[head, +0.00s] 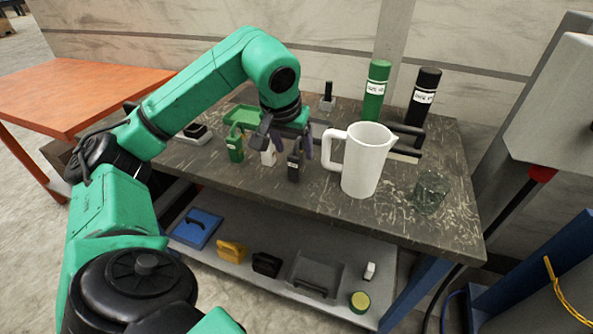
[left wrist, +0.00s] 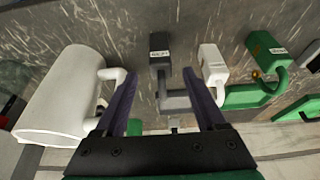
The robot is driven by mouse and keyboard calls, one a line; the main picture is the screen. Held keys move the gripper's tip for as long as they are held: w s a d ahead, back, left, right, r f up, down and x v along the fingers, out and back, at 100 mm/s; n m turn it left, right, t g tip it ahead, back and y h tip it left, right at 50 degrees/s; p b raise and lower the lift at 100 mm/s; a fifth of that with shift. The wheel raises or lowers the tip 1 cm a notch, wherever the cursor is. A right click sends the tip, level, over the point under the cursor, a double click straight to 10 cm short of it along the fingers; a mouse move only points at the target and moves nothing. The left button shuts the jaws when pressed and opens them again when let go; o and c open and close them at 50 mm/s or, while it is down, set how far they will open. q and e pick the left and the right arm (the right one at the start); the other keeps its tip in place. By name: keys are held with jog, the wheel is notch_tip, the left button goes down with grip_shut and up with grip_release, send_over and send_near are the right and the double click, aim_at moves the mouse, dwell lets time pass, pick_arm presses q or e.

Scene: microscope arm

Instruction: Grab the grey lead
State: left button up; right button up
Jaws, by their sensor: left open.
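A dark grey labelled block with a grey bent arm, which looks like the grey lead (head: 294,168), stands on the dark worktop in the head view. It also shows in the left wrist view (left wrist: 160,52), its bent arm reaching down between my fingers. My left gripper (head: 285,146) is open, pointing down just above and behind it in the head view. In the left wrist view my left gripper (left wrist: 160,72) has one finger on each side of the lead, and I see no clear contact. My right gripper is not in view.
A white block (head: 268,155) and a green block (head: 235,147) stand close by on the left. A white jug (head: 366,160) stands close on the right, with a clear glass (head: 431,190) beyond it. Green (head: 376,92) and black (head: 423,97) bottles stand behind.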

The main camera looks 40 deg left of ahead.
aim_at(297, 164)
pick_arm(q)
jog(key=x, duration=0.7)
jog(key=shift+s+f, duration=0.1)
jog(key=shift+s, duration=0.2)
jog(key=shift+w+f, duration=0.2)
jog(key=shift+f, duration=0.1)
grip_shut()
